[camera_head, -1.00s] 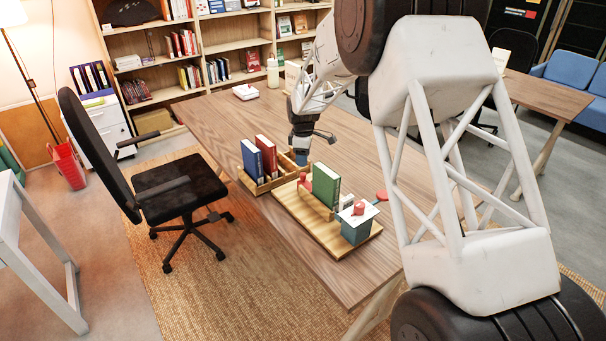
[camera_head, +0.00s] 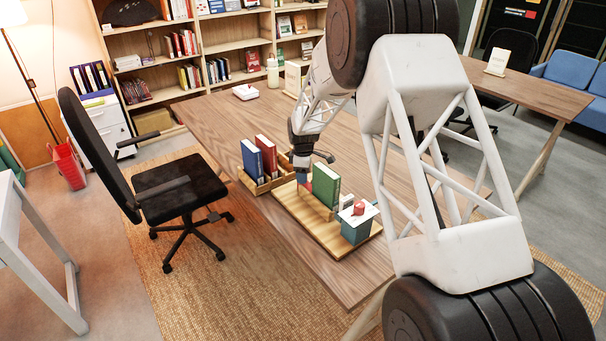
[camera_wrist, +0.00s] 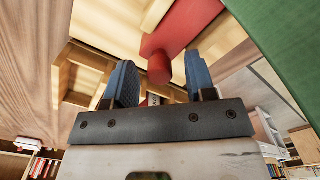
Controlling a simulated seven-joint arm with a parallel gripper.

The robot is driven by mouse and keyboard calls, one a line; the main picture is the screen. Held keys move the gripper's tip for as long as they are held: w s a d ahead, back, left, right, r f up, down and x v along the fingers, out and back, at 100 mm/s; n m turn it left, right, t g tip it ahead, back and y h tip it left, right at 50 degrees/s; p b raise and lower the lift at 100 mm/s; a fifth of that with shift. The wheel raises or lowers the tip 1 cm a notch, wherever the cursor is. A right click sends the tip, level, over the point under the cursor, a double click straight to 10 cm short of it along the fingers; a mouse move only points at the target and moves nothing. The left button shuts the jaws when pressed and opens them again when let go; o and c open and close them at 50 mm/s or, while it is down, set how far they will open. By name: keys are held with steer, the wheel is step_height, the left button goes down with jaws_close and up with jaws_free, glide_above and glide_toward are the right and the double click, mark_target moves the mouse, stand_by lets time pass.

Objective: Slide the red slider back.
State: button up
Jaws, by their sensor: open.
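The red slider (camera_wrist: 183,28) shows at the top of the wrist view, with a round red peg pointing toward my gripper. It lies along a pale wooden board, which the head view shows as a wooden base (camera_head: 334,249). My gripper (camera_wrist: 160,82) is open, its two blue fingers on either side of the peg's end. I cannot tell whether they touch it. In the head view my gripper (camera_head: 303,176) is low over the far left part of the base, beside a green book (camera_head: 326,184), and mostly hides the slider there.
A teal box (camera_head: 356,229) with a white top and a red piece (camera_head: 359,209) stands at the base's near right end. A wooden tray (camera_head: 262,187) with a blue and a red book (camera_head: 266,154) is to the left.

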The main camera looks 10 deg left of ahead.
steer(key=shift+c, duration=0.5)
jaws_close()
steer(key=shift+w+a, duration=1.85)
steer(key=shift+w, duration=0.05)
steer(key=shift+o, duration=0.5)
jaws_free()
steer(key=shift+r, duration=0.1)
step_height(320, 180, up, 8)
